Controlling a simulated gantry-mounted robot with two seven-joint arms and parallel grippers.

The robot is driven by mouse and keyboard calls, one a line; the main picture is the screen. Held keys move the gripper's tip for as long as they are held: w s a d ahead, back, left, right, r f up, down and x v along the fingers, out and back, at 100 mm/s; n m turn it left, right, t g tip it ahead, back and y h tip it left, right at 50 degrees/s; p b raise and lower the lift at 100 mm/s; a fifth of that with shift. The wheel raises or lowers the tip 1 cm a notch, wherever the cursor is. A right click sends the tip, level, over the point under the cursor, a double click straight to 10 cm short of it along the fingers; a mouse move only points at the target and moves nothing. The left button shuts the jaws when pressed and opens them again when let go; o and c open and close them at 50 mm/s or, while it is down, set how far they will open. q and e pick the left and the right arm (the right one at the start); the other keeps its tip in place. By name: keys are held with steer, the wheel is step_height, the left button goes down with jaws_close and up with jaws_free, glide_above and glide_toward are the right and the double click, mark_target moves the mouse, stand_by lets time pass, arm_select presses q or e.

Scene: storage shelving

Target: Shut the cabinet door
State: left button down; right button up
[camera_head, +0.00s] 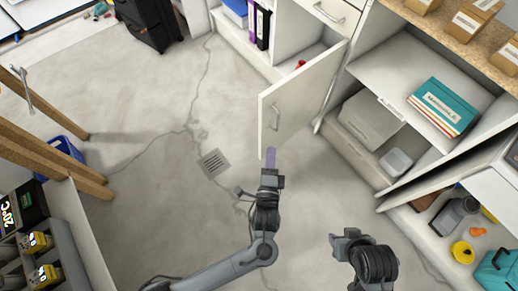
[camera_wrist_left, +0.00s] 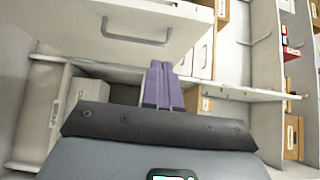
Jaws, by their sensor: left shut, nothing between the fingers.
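The white cabinet door (camera_head: 303,92) stands open in the head view, swung out from the cabinet (camera_head: 297,35) over the floor. It has a bar handle (camera_head: 275,117) near its free edge. My left gripper (camera_head: 270,157) is just below the door's lower free corner in the picture, with its purple fingers together and empty; contact cannot be told. In the left wrist view the shut fingers (camera_wrist_left: 163,85) point toward a white panel (camera_wrist_left: 75,25) with a bar handle, which looks like this door.
A shelf unit on the right holds a teal box (camera_head: 441,106) and grey bins (camera_head: 370,122); a tilted panel (camera_head: 445,158) juts from it. Purple binders (camera_head: 258,25) stand in the cabinet. Wooden legs (camera_head: 50,150) are at left. The middle floor is clear.

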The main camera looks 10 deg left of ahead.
arm_select(q)
steer(key=w+b, duration=0.1)
steer(key=w, duration=0.2)
steer(key=b, duration=0.2)
glide_toward(264, 114)
steer(key=w+d, duration=0.3)
steer(key=shift+w+a+b, duration=0.8)
steer(key=shift+w+a, duration=0.35)
steer(key=shift+w, duration=0.1)
steer(key=shift+w+a, duration=0.25)
steer(key=shift+a, duration=0.1)
arm_select(e)
step_height(264, 114, down, 5)
steer(key=shift+f, duration=0.1)
arm_select(q)
steer(key=shift+d, duration=0.1)
arm_select(e)
steer(key=shift+d, duration=0.1)
